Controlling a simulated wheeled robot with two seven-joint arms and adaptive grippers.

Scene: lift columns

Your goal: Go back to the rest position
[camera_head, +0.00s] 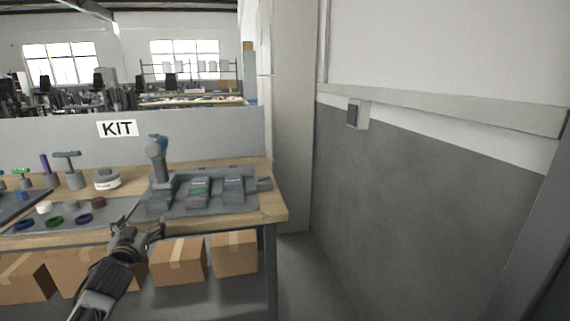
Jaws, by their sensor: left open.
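My left gripper (143,233) is open at the front edge of the wooden bench (277,207), its arm coming in from the lower left. No object shows between its fingers. A grey mat or tray (221,207) lies on the bench just beyond it. A blue-grey drill-like tool (156,160) stands upright there, with several dark grey blocks (234,188) beside it, one bearing a green mark. The gripper appears apart from these things. My right gripper is not in view.
Rings, such as a purple one (84,219), lie on the bench at left. A white roll (106,180) and a T-handled tool (68,170) stand behind. Cardboard boxes (234,253) are under the bench. A grey wall (430,200) bounds the right; floor between is clear.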

